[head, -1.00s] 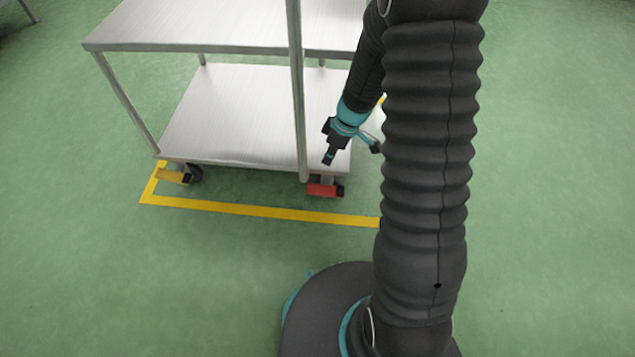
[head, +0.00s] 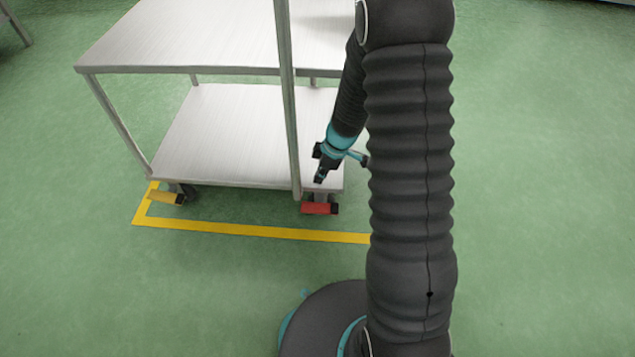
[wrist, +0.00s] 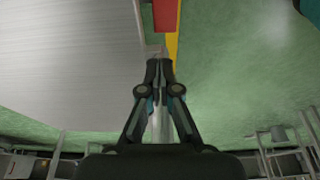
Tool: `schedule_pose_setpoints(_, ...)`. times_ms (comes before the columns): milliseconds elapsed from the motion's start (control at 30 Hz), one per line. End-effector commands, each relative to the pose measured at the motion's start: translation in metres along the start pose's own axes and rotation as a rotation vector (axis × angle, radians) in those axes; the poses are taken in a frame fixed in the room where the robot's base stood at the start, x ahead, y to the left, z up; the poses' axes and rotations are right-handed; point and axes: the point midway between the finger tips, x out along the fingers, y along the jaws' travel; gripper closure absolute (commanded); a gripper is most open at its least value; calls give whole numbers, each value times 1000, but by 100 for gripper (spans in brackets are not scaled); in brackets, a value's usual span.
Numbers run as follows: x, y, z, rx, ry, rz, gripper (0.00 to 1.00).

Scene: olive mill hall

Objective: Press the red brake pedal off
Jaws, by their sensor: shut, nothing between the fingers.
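The red brake pedal (head: 319,208) sits at the foot of the cart's near right leg, low over the floor. In the wrist view the red pedal (wrist: 165,14) shows at the top edge, partly cut off, beyond the fingertips. My gripper (head: 319,180) is shut and empty, above the pedal in the head picture and apart from it. In the wrist view the closed fingers (wrist: 159,66) point toward the pedal, with a gap between. I cannot tell the exact height of the fingertips over the pedal.
A metal two-shelf cart (head: 215,135) stands on the green floor. Its upright post (head: 290,120) rises close to my gripper. A yellow pedal (head: 165,198) is at the near left caster. Yellow floor tape (head: 250,231) runs in front of the cart; the floor this side is clear.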

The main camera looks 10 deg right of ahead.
Motion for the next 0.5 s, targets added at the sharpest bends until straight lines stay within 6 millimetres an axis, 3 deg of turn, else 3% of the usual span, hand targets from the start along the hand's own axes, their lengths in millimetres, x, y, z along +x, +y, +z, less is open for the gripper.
schedule_pose_setpoints(500,96,-1,4,2,-1,-4,100)
